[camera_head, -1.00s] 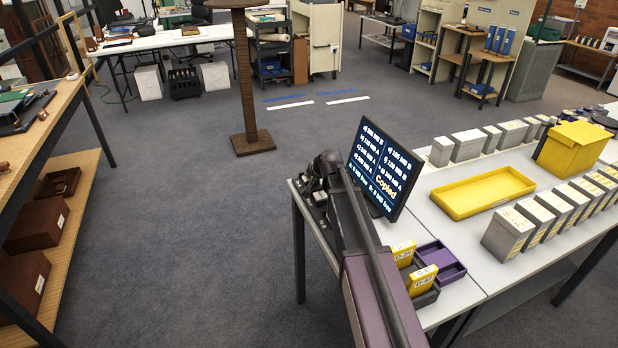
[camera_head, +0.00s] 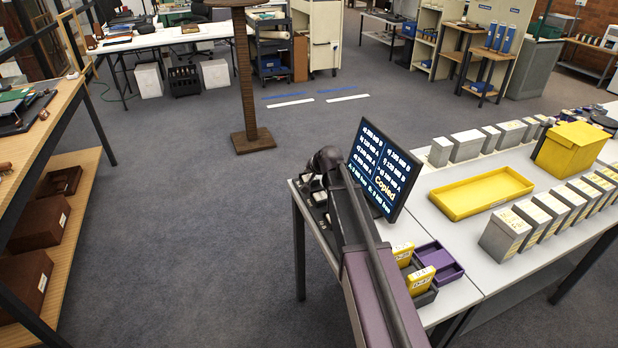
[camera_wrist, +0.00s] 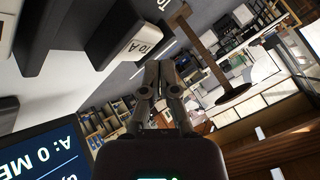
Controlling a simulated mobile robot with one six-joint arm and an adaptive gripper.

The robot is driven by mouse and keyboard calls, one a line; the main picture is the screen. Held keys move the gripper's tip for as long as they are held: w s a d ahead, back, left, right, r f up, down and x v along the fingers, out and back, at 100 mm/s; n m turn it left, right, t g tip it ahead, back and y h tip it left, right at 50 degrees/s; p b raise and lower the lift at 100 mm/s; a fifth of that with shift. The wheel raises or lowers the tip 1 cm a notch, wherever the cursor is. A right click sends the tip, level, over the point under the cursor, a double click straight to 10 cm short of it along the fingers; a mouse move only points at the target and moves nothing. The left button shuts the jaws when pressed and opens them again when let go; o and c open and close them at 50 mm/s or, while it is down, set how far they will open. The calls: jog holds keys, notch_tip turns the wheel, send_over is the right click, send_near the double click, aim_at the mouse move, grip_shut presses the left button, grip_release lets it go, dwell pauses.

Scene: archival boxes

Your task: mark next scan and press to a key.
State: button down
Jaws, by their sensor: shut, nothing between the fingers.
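The keys (camera_head: 315,190) are small pale-topped blocks at the left end of the white table, partly hidden by my arm in the head view. In the wrist view a key labelled "To A" (camera_wrist: 137,46) shows close up, beside other dark-sided keys. The monitor (camera_head: 384,170) behind them lists entries and reads "Copied"; its corner, with "A: 0 M…", shows in the wrist view (camera_wrist: 40,150). My gripper (camera_wrist: 160,70) is shut and empty, its fingers apart from the "To A" key in that picture. In the head view its fingertips are hidden by my arm.
Yellow cartridges (camera_head: 421,281) stand in holders by a purple tray (camera_head: 438,262), right of my arm. A yellow tray (camera_head: 482,194), a yellow box (camera_head: 571,149) and rows of grey boxes (camera_head: 507,232) fill the right table. The carpet to the left is open.

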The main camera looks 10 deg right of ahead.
aim_at(309, 178)
jog(key=shift+r+p, duration=2.3)
jog(key=shift+r, duration=0.15)
jog(key=shift+s, duration=0.1)
jog(key=s+r+n+g+h+p, duration=0.1)
jog(key=s+n+g+p, duration=0.4)
jog(key=s, duration=2.8)
jog(key=g+h+p, duration=0.1)
jog(key=g+p, duration=0.1)
jog(key=g, duration=0.1)
jog(key=shift+s+r+n+g+h, duration=0.15)
jog(key=shift+s+n+g+h, duration=0.15)
jog(key=shift+g, duration=0.1)
jog(key=shift+d, duration=0.1)
